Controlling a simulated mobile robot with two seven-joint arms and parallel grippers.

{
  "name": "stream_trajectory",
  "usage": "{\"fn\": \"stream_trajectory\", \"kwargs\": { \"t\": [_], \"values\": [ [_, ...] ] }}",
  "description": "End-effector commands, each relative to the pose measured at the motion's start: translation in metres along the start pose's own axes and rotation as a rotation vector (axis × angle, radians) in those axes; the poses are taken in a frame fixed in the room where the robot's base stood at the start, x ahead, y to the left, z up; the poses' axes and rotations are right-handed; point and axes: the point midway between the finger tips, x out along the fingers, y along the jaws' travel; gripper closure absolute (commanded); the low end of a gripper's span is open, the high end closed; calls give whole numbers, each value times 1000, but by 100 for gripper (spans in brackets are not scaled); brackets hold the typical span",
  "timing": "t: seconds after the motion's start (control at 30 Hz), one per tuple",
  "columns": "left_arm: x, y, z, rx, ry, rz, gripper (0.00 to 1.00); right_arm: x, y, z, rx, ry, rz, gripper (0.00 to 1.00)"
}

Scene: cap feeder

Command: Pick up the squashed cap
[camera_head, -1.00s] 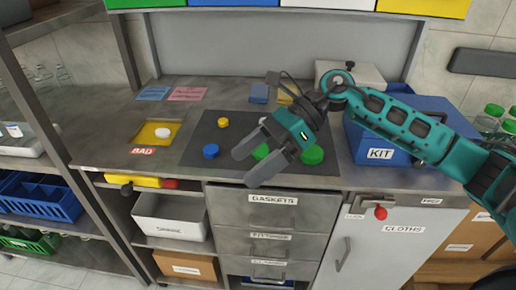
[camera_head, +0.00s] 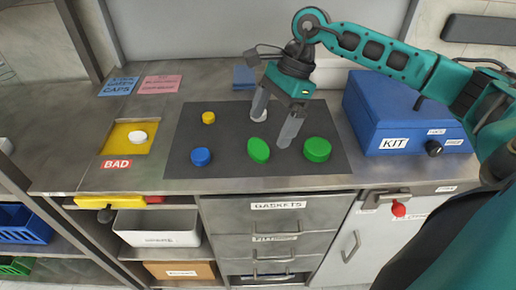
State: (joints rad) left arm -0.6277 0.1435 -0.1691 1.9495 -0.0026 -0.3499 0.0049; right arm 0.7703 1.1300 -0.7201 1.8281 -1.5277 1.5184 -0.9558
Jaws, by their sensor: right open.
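A green cap (camera_head: 259,150) with an uneven, oval outline lies on the dark grey mat (camera_head: 232,183); it looks like the squashed one. A rounder green cap (camera_head: 317,150) lies to its right. My right gripper (camera_head: 271,131) points down above the mat, open, its fingertips just behind and right of the oval cap. Nothing is between its fingers. A white cap (camera_head: 260,117) is partly hidden behind its left finger. A blue cap (camera_head: 201,157) and a yellow cap (camera_head: 208,118) lie on the mat's left side. My left gripper is not in view.
A yellow tray (camera_head: 112,143) marked BAD, with a white cap (camera_head: 138,137) in it, is left of the mat. A blue KIT box (camera_head: 385,115) stands at the right. Blue and pink labels (camera_head: 158,84) lie at the back left. Drawers are below the counter.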

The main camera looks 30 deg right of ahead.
Motion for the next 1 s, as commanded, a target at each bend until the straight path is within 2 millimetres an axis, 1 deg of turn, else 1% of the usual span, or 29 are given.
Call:
{"fn": "stream_trajectory", "kwargs": {
  "t": [0.17,0.23,0.5,0.6,0.73,0.77,1.0],
  "values": [
    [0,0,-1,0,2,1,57,10,-1,0,0,-1,-1,0],
    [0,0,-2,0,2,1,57,16,-1,-1,0,-2,1,0],
    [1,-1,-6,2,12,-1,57,54,-4,-4,0,-2,2,0],
    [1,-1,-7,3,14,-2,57,58,-4,-4,0,-2,-2,0],
    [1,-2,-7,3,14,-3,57,58,-4,-4,0,-1,-2,0],
    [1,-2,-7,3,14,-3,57,58,-4,-4,0,-1,-2,1],
    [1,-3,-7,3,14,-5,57,57,-4,-4,0,-1,-2,24]
  ]
}}
